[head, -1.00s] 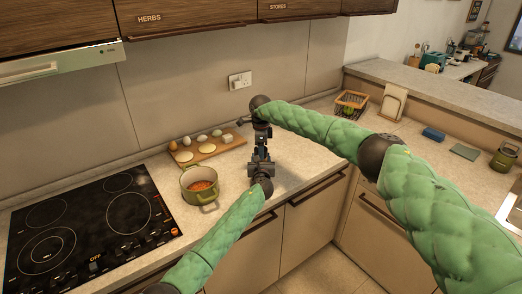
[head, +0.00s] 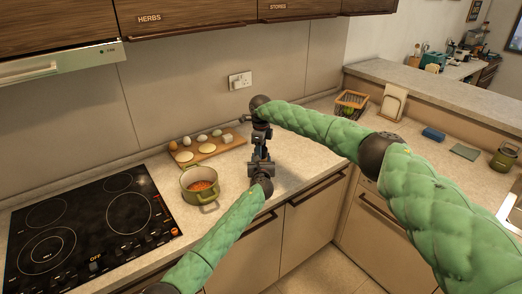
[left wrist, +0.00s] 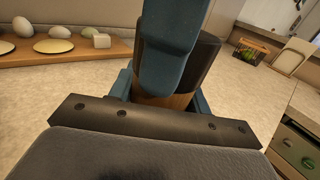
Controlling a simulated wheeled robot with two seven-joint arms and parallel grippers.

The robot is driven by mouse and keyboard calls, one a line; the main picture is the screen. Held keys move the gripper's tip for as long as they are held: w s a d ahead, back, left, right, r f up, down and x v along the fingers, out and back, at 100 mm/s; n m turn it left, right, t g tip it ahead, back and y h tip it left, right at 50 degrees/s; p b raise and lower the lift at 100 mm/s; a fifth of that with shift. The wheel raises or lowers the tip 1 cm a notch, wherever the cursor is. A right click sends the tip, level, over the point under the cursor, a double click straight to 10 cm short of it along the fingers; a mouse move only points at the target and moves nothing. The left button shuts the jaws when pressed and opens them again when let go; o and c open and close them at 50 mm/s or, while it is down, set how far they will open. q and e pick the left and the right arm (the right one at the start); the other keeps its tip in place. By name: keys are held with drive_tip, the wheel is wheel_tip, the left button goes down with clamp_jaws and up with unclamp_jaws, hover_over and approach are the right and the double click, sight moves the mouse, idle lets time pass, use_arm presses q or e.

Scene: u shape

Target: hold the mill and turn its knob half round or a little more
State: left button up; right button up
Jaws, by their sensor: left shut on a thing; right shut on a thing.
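The mill (left wrist: 178,101) stands upright in the left wrist view, with a wooden body and a wide dark upper part (left wrist: 211,62). My left gripper (left wrist: 162,93) is shut on the wooden body, with a blue finger on each side. A blue finger of my right gripper (head: 261,138) comes down from above in front of the dark upper part and hides much of it. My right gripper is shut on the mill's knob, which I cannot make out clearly. In the head view, my left gripper (head: 261,167) is just below the right one, and the two hide nearly all of the mill.
A green pot (head: 187,195) with red food stands just left of the grippers. Behind it is a wooden board (head: 225,148) with eggs and pale rounds. The black hob (head: 85,225) is at left. A basket (head: 351,105) is at the back right.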

drive_tip(key=o, duration=1)
drive_tip(key=shift+r, duration=0.1)
wheel_tip(320, 180, up, 12)
drive_tip(key=shift+f, duration=0.1)
